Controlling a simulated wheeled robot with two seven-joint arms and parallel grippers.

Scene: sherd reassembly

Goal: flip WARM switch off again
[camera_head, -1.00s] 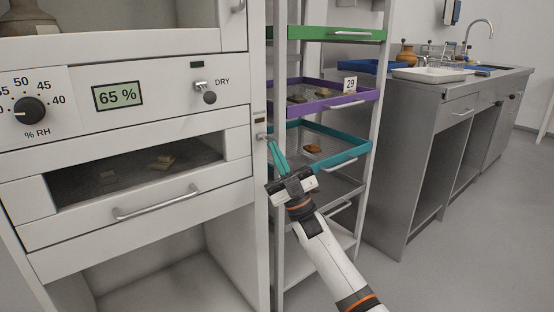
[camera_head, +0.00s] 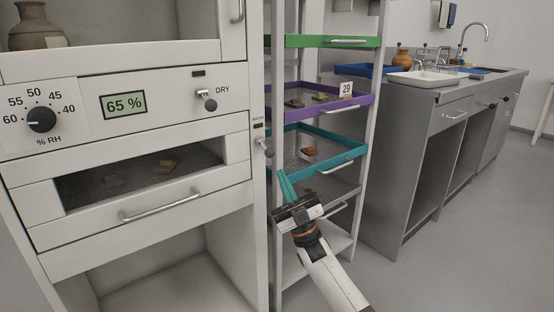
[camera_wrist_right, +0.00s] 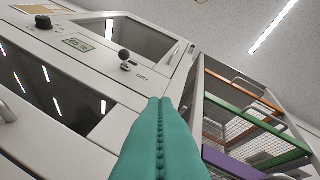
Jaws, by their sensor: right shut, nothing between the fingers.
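A small metal lever switch (camera_head: 265,147) sits on the narrow right-hand post of the white cabinet, under a tiny label (camera_head: 258,125) too small to read; it may be the WARM switch. Its knob appears to hang downward. My right gripper (camera_head: 284,180), with teal fingers, is shut and empty, its tips a little below and right of that lever and apart from it. In the right wrist view the shut fingers (camera_wrist_right: 160,105) point up along the cabinet front. A separate switch labelled DRY (camera_head: 208,101) is on the panel. My left gripper is out of view.
The cabinet has a humidity dial (camera_head: 41,120), a 65 % display (camera_head: 123,104) and a drawer with a bar handle (camera_head: 160,205). A rack with a purple tray (camera_head: 340,107) and teal tray (camera_head: 335,170) stands close right of my gripper. Open floor lies further right.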

